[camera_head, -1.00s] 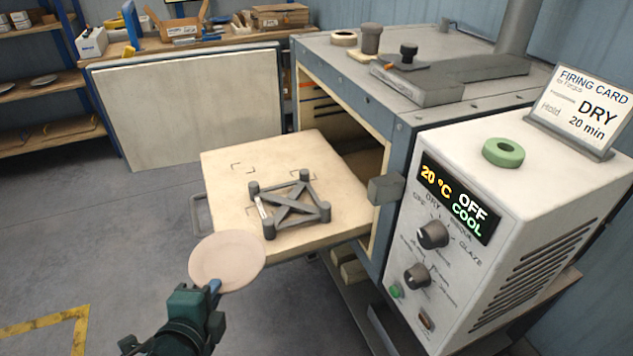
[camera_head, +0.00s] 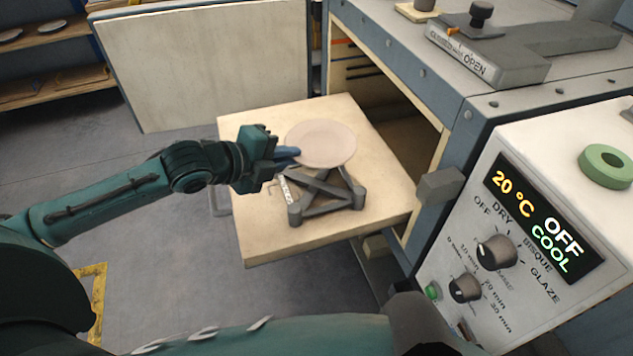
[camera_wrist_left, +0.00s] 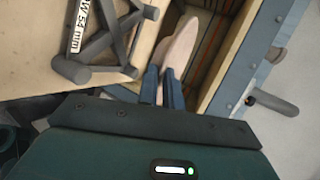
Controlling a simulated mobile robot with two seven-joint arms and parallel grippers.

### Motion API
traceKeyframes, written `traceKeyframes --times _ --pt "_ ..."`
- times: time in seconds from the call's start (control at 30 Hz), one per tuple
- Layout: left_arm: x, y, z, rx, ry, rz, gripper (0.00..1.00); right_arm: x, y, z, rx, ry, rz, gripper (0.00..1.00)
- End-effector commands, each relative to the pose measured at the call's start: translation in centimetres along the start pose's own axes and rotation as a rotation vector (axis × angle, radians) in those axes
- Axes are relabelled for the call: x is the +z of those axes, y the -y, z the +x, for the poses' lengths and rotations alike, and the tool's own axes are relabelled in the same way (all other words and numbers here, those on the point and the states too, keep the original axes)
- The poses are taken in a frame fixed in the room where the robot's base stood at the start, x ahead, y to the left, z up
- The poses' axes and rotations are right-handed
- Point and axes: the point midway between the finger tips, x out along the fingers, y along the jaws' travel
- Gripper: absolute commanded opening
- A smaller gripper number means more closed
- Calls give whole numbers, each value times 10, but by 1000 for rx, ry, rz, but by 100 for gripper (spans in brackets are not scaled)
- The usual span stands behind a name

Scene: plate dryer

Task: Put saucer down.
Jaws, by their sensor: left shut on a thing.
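A pale pink saucer (camera_head: 321,143) shows in the head view over the back part of a dark grey rack (camera_head: 325,192). My left gripper (camera_head: 290,154) is shut on the saucer's left edge. In the left wrist view the saucer (camera_wrist_left: 181,50) is seen nearly edge-on between the blue fingers (camera_wrist_left: 162,84), and the rack (camera_wrist_left: 105,40) with a label stands beside it. The saucer hides the rack's far posts in the head view; I cannot tell whether it touches them. The rack stands on a cream slab (camera_head: 260,240) pulled out of the kiln. My right gripper is not in view.
The open kiln (camera_head: 440,85) stands right of the slab, with a grey block (camera_head: 440,184) at its front edge. The control box (camera_head: 540,225) reads 20 °C, OFF, COOL. The kiln door (camera_head: 210,65) stands open behind. The slab's front left is clear.

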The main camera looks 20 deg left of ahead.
Motion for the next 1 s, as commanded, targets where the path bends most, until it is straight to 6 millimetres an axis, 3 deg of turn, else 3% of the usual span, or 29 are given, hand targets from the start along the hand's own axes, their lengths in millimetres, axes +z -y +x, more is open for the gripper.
traceKeyframes --times 0.13,0.3,0.77,1.0 --pt "10 -6 3 2 -1 -4 0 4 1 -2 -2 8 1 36" --pt "10 -35 18 2 -3 -7 0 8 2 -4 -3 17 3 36" --pt "9 -80 41 0 -2 -4 0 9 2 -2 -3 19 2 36" --pt "9 -83 43 -2 -3 -2 0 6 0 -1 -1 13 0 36"
